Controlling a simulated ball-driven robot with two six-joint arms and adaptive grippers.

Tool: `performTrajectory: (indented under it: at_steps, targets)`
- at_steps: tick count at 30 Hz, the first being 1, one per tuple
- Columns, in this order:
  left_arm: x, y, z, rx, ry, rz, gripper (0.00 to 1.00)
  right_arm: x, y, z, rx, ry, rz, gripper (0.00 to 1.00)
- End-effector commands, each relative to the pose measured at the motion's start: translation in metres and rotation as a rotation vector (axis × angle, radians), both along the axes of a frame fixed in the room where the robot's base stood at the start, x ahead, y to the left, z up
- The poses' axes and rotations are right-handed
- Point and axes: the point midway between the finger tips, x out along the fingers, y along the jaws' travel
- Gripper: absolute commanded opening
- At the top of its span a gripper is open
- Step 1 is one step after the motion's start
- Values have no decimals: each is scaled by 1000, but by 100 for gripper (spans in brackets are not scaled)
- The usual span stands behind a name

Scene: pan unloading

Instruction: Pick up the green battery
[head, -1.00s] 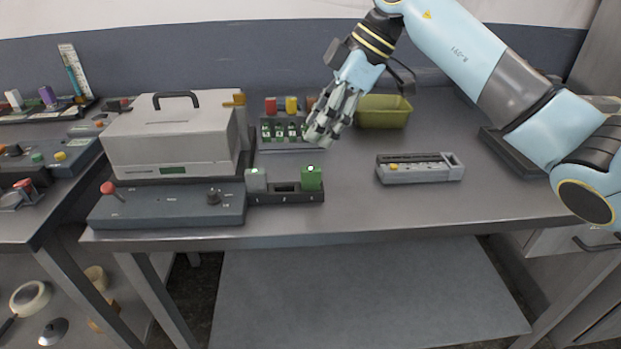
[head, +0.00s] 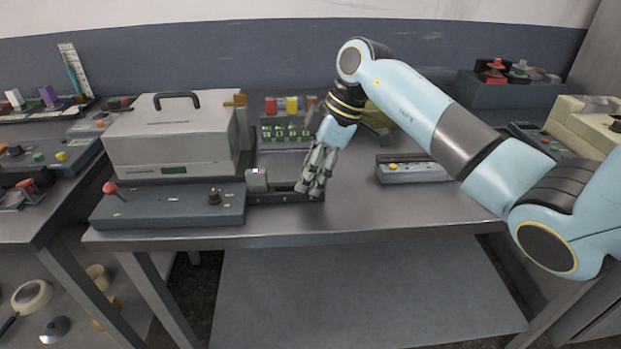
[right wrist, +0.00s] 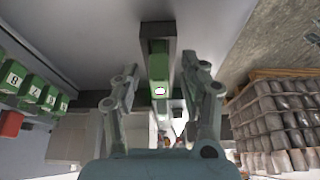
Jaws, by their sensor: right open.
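The green battery (right wrist: 159,72) stands in a slot of the dark holder (head: 262,198) at the front of the table. In the right wrist view it lies between the two fingers of my right gripper, with a gap on both sides. My left gripper is not in view.
Behind is a rack of several green batteries (head: 285,132). A beige case (head: 170,138) and a control panel (head: 168,207) are on the left.

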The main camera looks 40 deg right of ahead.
Motion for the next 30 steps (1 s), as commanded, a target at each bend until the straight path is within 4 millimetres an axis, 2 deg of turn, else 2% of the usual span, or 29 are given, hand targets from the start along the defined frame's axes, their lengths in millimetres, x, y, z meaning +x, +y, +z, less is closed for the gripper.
performTrajectory:
  at_steps: [5, 6, 16, 30]
  targets:
    - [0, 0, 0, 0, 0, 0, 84, 0, 0, 0, 0, -1, 0, 44]
    - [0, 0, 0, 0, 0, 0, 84, 0, 0, 0, 0, -1, 0, 42]
    - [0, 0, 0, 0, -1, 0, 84, 0, 0, 0, 0, 0, 1, 0]
    - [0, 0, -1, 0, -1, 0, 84, 0, 0, 6, -1, -3, 1, 0]
